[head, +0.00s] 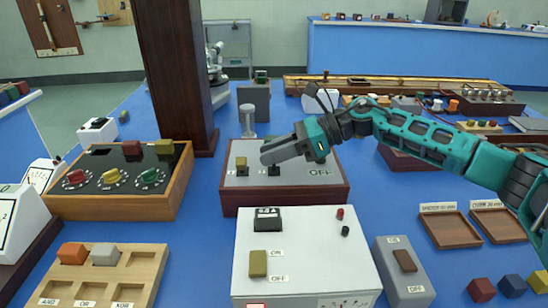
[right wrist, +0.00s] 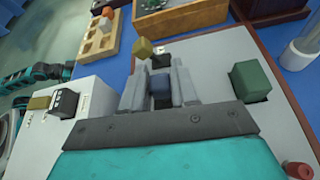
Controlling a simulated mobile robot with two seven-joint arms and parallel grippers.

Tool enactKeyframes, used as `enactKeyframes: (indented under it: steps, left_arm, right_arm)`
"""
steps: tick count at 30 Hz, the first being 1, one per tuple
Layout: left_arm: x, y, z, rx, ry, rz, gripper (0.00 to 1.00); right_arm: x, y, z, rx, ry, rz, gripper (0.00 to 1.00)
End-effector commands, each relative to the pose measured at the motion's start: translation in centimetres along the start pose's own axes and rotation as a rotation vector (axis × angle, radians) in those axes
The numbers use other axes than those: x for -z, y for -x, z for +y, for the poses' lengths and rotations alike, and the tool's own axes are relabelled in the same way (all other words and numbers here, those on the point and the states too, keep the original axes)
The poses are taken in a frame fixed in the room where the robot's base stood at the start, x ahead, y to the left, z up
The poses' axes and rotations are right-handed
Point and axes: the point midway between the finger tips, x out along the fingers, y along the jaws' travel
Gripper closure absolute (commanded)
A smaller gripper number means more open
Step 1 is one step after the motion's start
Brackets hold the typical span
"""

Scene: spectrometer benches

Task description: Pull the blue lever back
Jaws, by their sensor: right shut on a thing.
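The lever panel (head: 300,183) is a grey-topped box with a dark red-brown wooden base, in the middle of the head view. My right gripper (head: 266,155) reaches over it from the right. In the right wrist view the gripper (right wrist: 160,90) is shut on the blue lever (right wrist: 160,88), which shows between its two grey fingers. In the head view the fingers hide the blue lever, and only a dark slot (head: 274,171) shows below them. A yellow lever (head: 241,164) stands just left of the fingers. A green lever (right wrist: 250,80) stands to the right in the wrist view.
A white box (head: 300,240) with a yellow switch stands in front of the panel. A knob box (head: 110,200) stands left, a wooden block tray (head: 140,265) front left. A brown pillar (head: 178,80) rises behind left.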

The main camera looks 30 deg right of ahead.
Motion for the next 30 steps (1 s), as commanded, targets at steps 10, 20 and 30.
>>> enactKeyframes:
  steps: [10, 20, 30]
  left_arm:
    - [-4.2, -3.1, -0.3, 0.002, -0.005, 0.005, 0.51]
    - [-6.9, -4.5, -0.2, -0.005, -0.001, -0.016, 0.51]
    - [-6.2, -4.7, 0.6, -0.018, 0.016, -0.006, 0.51]
  right_arm:
    - [0.9, -0.3, 1.5, 0.115, 0.278, -0.001, 1.00]
    - [0.9, -0.3, 2.3, 0.185, 0.445, -0.001, 1.00]
    - [0.7, -0.2, 2.6, 0.209, 0.500, -0.001, 1.00]
